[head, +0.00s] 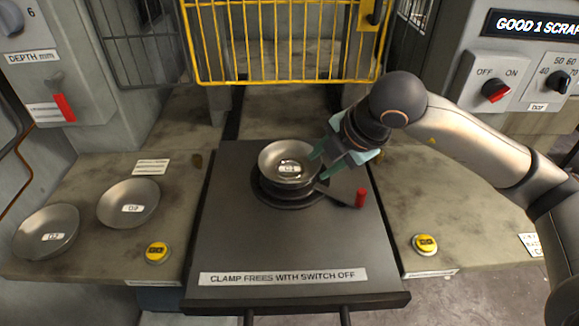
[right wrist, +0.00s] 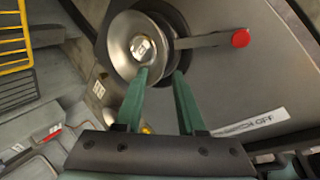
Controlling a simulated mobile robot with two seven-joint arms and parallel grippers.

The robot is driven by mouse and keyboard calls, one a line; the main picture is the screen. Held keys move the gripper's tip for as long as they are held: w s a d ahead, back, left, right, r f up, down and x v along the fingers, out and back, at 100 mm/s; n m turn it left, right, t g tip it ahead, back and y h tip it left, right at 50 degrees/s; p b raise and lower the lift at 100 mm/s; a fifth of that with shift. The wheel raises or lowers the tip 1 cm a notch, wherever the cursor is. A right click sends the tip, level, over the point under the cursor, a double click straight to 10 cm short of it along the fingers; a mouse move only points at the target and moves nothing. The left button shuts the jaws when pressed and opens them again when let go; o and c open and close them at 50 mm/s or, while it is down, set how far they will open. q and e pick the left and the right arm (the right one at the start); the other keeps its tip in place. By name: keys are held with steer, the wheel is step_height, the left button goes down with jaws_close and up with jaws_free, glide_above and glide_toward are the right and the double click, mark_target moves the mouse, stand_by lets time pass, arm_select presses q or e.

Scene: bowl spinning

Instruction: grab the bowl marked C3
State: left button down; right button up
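A shallow metal bowl (head: 271,158) sits on the round dark clamp (head: 262,188) in the middle of the grey machine plate. Its white label is too small to read surely. My right gripper (head: 320,165) is at the bowl's right side with its teal fingers apart. In the right wrist view the fingers (right wrist: 161,75) point at the near rim of the bowl (right wrist: 121,42). One fingertip overlaps the rim and the other lies outside it; I cannot tell whether either touches. My left gripper is not in view.
A clamp lever with a red knob (head: 360,197) sticks out right of the bowl, close under my gripper. Two other labelled bowls (head: 113,203) (head: 42,245) lie on the left bench. Yellow buttons (head: 158,252) (head: 425,244) flank the plate. A yellow guard (head: 290,80) stands behind.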

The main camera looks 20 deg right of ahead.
mark_target(310, 177)
steer(key=shift+s+p+x, duration=0.1)
steer(key=shift+p+x, duration=0.15)
steer(key=shift+x, duration=1.3)
steer(key=shift+s+p+x, duration=0.15)
steer(key=shift+p+x, duration=0.1)
steer(key=shift+x, duration=1.3)
steer(key=shift+d+f, duration=0.1)
steer(key=shift+f, duration=0.05)
steer(key=shift+c, duration=0.4)
jaws_close()
